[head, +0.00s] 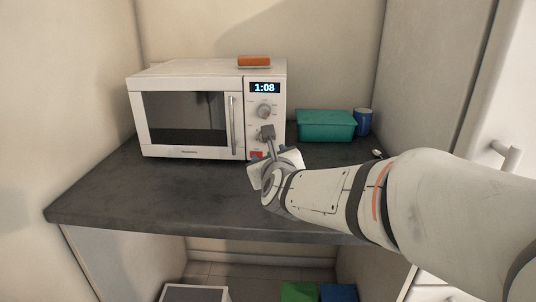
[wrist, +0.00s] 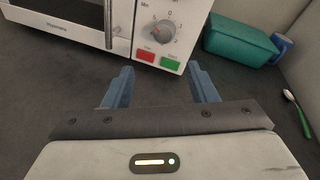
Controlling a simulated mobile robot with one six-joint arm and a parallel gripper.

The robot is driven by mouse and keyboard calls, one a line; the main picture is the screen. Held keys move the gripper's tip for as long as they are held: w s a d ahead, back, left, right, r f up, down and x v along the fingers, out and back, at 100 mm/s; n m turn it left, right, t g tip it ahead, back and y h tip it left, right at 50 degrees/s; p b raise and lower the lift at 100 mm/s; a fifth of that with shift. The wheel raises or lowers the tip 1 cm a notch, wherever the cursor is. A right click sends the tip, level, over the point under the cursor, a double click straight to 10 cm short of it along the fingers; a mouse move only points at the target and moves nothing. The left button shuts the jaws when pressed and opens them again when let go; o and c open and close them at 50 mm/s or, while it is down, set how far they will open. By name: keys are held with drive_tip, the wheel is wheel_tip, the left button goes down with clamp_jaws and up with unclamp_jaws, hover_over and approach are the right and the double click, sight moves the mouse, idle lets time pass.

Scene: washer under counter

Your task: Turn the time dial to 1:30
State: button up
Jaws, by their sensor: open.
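The white microwave (head: 185,105) stands on the dark counter with its door shut. Its display (head: 265,88) reads 1:08. A round upper dial (head: 264,111) sits below the display. A lower dial, partly hidden behind my gripper in the head view, shows in the wrist view (wrist: 165,33) with a "Min" label, a ring of numbers and a reddish pointer mark toward the upper left. My gripper (wrist: 162,84) is open and empty, in front of and below this dial, apart from it in the wrist view. It also shows in the head view (head: 269,139).
A red button (wrist: 145,55) and a green button (wrist: 171,63) sit under the lower dial. The vertical door handle (head: 232,122) is left of the panel. A teal box (head: 327,125), blue cup (head: 363,121) and spoon (wrist: 291,96) lie right. An orange block (head: 254,61) is on top.

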drive_tip(key=m, duration=0.1)
drive_tip(key=w+a+f+m+b, duration=0.1)
drive_tip(key=m, duration=0.1)
drive_tip(key=shift+t+h, duration=0.4)
drive_tip(key=m, duration=0.1)
drive_tip(key=m+b, duration=0.1)
drive_tip(key=m, duration=0.1)
drive_tip(key=m+t+h, duration=0.1)
drive_tip(key=shift+w+a, duration=0.25)
drive_tip(key=shift+w, duration=0.05)
drive_tip(key=shift+w+r+m+t, duration=0.1)
drive_tip(key=shift+w+m+t, duration=0.2)
drive_tip(key=shift+m, duration=0.7)
drive_tip(key=w, duration=0.7)
drive_tip(key=shift+w+a, duration=0.15)
drive_tip(key=shift+w, duration=0.05)
drive_tip(key=shift+c, duration=0.5)
